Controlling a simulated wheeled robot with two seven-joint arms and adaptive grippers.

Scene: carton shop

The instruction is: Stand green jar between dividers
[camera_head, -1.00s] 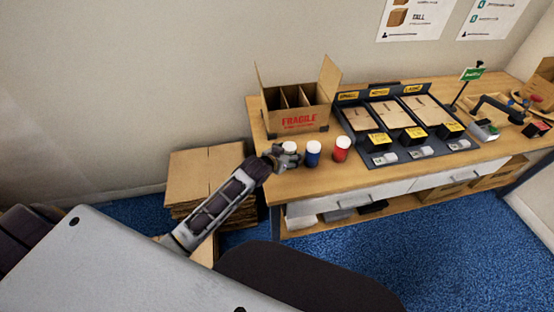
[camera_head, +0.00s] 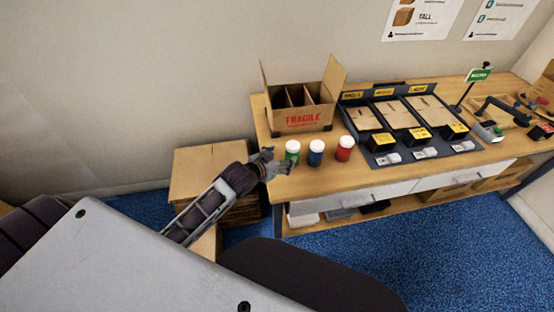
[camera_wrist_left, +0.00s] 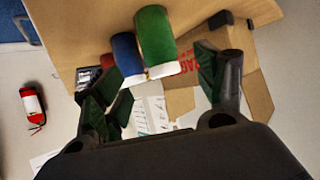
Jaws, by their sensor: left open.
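The green jar (camera_head: 292,152) with a white lid stands upright on the table near its left end, leftmost in a row of three jars. My left gripper (camera_head: 275,163) is open just left of the green jar and apart from it. In the left wrist view the green jar (camera_wrist_left: 155,38) lies ahead of the open fingers (camera_wrist_left: 165,90), with nothing held between them. The open carton (camera_head: 303,112) marked FRAGILE stands behind the jars, with upright dividers (camera_head: 294,95) inside. My right gripper is not in view.
A blue jar (camera_head: 316,153) and a red jar (camera_head: 345,148) stand right of the green one. A dark rack (camera_head: 410,118) with flat cartons fills the table's middle. Stacked cardboard (camera_head: 205,165) sits on the floor left of the table (camera_head: 350,184).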

